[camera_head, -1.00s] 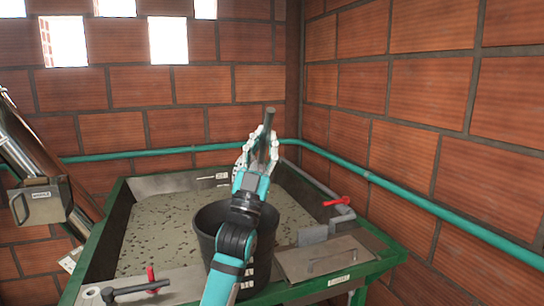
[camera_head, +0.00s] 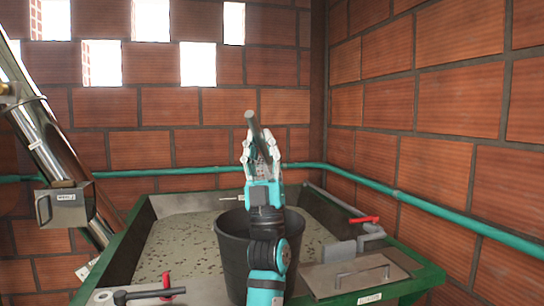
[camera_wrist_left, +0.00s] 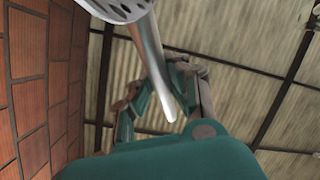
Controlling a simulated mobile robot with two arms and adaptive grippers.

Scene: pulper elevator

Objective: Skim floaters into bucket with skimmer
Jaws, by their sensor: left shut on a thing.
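My left gripper (camera_head: 258,152) is shut on the skimmer and holds it up in front of the brick wall, above the tank and bucket. The skimmer's grey handle (camera_head: 252,123) sticks up out of the fingers. In the left wrist view, the skimmer's perforated metal head (camera_wrist_left: 122,8) shows at the top edge, with its rod running down toward the fingers. The black bucket (camera_head: 231,250) stands at the tank's front, partly hidden behind my left arm. The tank's greyish water (camera_head: 175,245) carries many small dark floaters. My right gripper is out of view.
The tank has a green frame (camera_head: 428,279). A metal lid plate (camera_head: 350,280) lies right of the bucket. Red valve handles sit at the right (camera_head: 364,220) and front left (camera_head: 166,282). A teal pipe (camera_head: 430,207) runs along the walls. A slanted metal chute (camera_head: 50,150) stands at left.

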